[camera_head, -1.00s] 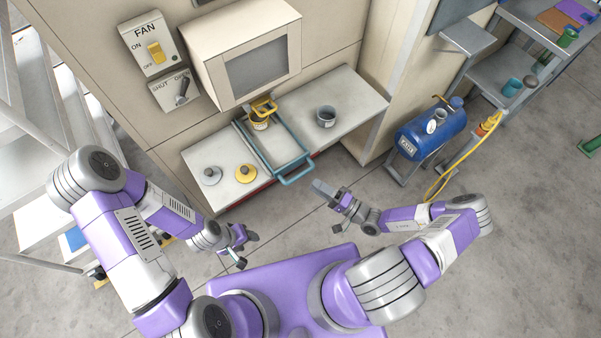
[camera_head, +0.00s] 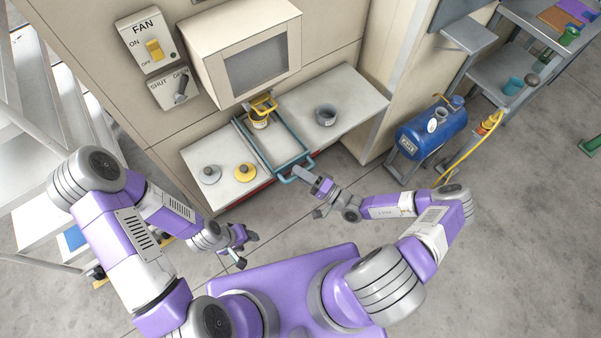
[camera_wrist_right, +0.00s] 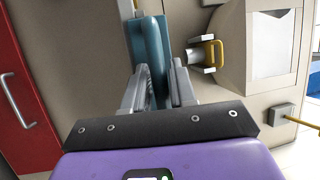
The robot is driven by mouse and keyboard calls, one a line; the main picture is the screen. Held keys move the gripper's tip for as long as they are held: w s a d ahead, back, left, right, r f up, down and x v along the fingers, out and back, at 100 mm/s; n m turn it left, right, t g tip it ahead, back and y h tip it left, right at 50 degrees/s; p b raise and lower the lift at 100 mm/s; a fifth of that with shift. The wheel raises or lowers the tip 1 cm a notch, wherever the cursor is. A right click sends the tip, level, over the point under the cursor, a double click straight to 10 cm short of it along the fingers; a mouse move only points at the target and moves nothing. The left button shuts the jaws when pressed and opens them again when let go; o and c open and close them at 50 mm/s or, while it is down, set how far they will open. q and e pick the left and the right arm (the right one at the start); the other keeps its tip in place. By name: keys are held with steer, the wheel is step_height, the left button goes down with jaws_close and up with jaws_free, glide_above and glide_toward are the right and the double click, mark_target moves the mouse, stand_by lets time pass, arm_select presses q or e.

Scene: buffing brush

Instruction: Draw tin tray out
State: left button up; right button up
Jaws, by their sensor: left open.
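The tin tray is a long, shallow tray with a blue-teal rim (camera_head: 286,127) and a front handle. It lies on the bench under the grey-windowed box. My right gripper (camera_head: 303,174) is at the tray's front handle. In the right wrist view the teal handle (camera_wrist_right: 151,45) shows between and beyond the two grey fingers (camera_wrist_right: 163,82). The fingers stand apart; contact with the handle is not clear. My left gripper (camera_head: 247,249) is open and empty, in front of the bench at the left, away from the tray.
A grey tin (camera_head: 325,115) stands right of the tray; a yellow disc (camera_head: 245,172) and a grey disc (camera_head: 210,174) lie left. A blue tank (camera_head: 431,133) stands right. The floor before the bench is clear.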

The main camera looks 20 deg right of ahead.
jaws_close()
steer(key=shift+s, duration=0.1)
steer(key=s+d+p, duration=0.3)
steer(key=s, duration=0.6)
steer(key=s+d+p, duration=0.3)
steer(key=s+d, duration=0.1)
steer(key=s, duration=0.6)
steer(key=shift+o, duration=1.8)
jaws_free()
